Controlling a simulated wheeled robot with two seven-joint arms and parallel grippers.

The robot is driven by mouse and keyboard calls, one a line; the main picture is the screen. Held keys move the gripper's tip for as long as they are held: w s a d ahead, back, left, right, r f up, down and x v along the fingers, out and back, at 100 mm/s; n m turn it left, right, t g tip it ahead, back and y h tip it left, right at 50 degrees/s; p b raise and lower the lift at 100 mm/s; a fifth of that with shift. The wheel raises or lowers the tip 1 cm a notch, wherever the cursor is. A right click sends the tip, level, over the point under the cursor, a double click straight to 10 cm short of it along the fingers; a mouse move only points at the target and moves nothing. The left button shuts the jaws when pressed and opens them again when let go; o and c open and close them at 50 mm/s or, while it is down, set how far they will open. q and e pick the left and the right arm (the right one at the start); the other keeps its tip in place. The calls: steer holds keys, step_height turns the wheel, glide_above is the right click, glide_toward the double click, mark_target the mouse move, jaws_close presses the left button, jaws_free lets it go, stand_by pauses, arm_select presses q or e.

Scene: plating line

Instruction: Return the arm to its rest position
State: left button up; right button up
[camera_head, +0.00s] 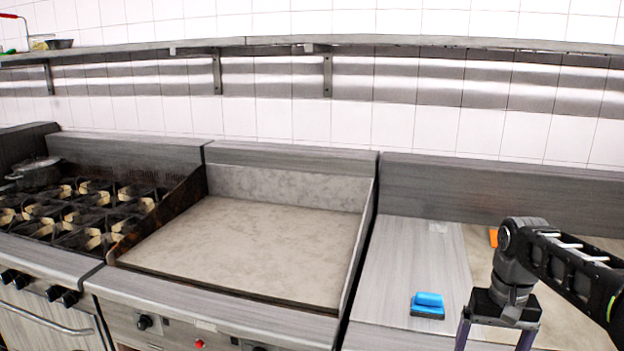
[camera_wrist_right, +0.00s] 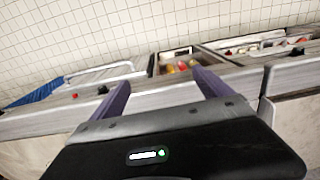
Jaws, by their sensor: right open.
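My right arm comes in from the right in the head view. Its gripper (camera_head: 495,340) points down over the counter at the lower right, and its fingertips are cut off by the frame's lower edge. In the right wrist view the two purple fingers of the right gripper (camera_wrist_right: 160,85) stand wide apart with nothing between them. My left gripper is in neither view.
A blue sponge-like block (camera_head: 428,305) lies on the steel counter (camera_head: 405,265), left of my right gripper. An orange item (camera_head: 493,237) lies behind the arm. A flat griddle (camera_head: 260,245) and a burner stove (camera_head: 75,215) are to the left. A wall shelf (camera_head: 400,41) runs above.

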steer(key=a+f+n+y, duration=0.1)
steer(key=a+f, duration=0.7)
steer(key=f, duration=0.5)
steer(key=a+f+n+y, duration=0.1)
steer(key=a+f+y, duration=0.1)
steer(key=a+f, duration=0.8)
steer(key=s+a+f, duration=0.5)
steer(key=s+f, duration=0.3)
steer(key=s, duration=0.2)
steer(key=s+a+f+y, duration=0.1)
steer(key=s+a+f, duration=0.4)
steer(key=s+f, duration=0.4)
steer(key=shift+s+a+f, duration=0.2)
steer(key=shift+s+a, duration=0.15)
steer(key=shift+s, duration=0.6)
